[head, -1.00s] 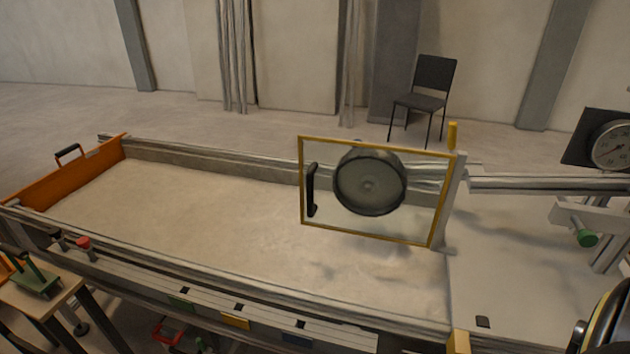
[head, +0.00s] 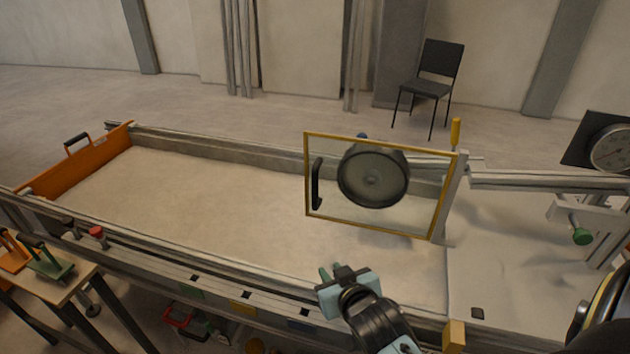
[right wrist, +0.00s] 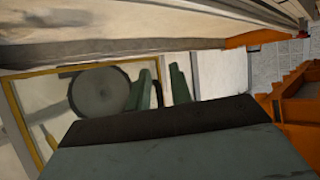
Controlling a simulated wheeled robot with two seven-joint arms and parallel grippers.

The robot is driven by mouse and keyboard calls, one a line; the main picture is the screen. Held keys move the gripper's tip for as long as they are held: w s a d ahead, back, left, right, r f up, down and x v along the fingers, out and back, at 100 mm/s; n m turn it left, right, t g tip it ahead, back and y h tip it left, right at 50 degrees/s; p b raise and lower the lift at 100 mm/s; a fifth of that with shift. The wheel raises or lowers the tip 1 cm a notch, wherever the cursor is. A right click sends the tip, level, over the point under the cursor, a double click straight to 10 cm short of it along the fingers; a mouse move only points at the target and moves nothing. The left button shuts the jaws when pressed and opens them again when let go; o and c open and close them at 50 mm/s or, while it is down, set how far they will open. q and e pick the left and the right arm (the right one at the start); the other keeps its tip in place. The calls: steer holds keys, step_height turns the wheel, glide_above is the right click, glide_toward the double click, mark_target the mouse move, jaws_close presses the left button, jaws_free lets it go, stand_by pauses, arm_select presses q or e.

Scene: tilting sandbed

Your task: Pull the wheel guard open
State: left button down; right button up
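The wheel guard (head: 376,227) is a clear panel in a yellow frame, upright over the sand bed, with its right edge at a grey post. Its black handle (head: 317,183) is at its left side. A dark round wheel (head: 373,176) shows through the panel. In the right wrist view the guard's yellow frame (right wrist: 22,118) and the wheel (right wrist: 100,92) are at the left. My right gripper (head: 332,270) is open and empty, in front of and below the guard, apart from the handle. Its green fingers (right wrist: 162,88) show a gap. My left gripper is not in view.
The long sand bed (head: 220,200) has an orange end wall (head: 85,160) at left and a metal front rail. A post with a yellow top (head: 456,131) stands at the guard's right. A gauge (head: 612,148) and green knob (head: 582,236) are at right. A small table (head: 60,285) stands front left.

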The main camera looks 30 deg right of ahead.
mark_target(316, 185)
steer(key=w+d+r+m+t+h, duration=0.1)
steer(key=w+r+t, duration=0.15)
steer(key=r, duration=0.25)
steer(key=w+d+r+t+h, duration=0.1)
steer(key=w+d+r+t, duration=0.15)
steer(key=r, duration=0.25)
steer(key=x, duration=0.8)
steer(key=p+x, duration=0.1)
steer(key=x, duration=0.3)
steer(key=shift+w+a+r, duration=0.1)
steer(key=shift+a+r, duration=0.1)
steer(key=shift+r, duration=0.05)
jaws_close()
